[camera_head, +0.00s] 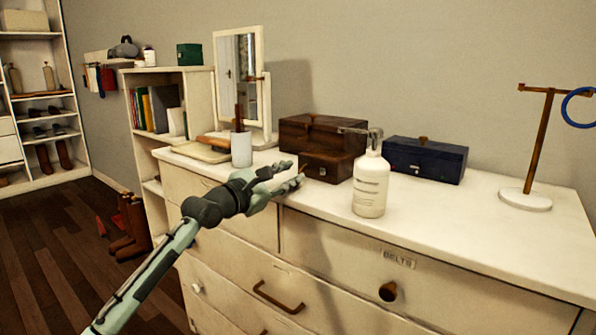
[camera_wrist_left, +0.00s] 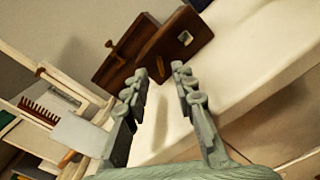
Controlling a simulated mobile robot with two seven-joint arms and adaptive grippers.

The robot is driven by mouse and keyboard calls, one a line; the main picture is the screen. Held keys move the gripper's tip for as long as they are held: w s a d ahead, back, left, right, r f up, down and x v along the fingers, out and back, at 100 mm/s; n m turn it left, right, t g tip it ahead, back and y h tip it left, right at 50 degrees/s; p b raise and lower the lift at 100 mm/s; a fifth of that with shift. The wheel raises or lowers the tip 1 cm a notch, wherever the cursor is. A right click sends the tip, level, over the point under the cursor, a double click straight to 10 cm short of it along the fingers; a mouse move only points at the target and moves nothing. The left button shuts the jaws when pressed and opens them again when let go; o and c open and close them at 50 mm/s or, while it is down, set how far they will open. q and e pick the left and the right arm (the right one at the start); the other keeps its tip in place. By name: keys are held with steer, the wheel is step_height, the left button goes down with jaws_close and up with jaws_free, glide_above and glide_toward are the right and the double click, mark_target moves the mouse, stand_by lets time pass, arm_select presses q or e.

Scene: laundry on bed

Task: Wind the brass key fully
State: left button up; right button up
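A dark brown wooden box (camera_head: 308,134) stands on the white dresser, with a lower front part (camera_head: 330,168). In the left wrist view the box (camera_wrist_left: 160,45) shows a small pale square plate on its front and a small knob on its far side. My left gripper (camera_head: 298,173) is just left of the box's front, low over the dresser top. My right gripper is not in view.
A white pump bottle (camera_head: 370,185) stands right of the box's front. A dark blue box (camera_head: 425,160) and a wooden stand (camera_head: 540,140) with a blue ring are farther right. A white cup (camera_head: 241,149) and a mirror (camera_head: 240,85) are to the left. The right dresser top is mostly clear.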

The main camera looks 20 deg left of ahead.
mark_target(302, 169)
arm_select(q)
steer(key=shift+x, duration=1.65)
steer(key=shift+c, duration=0.4)
jaws_close()
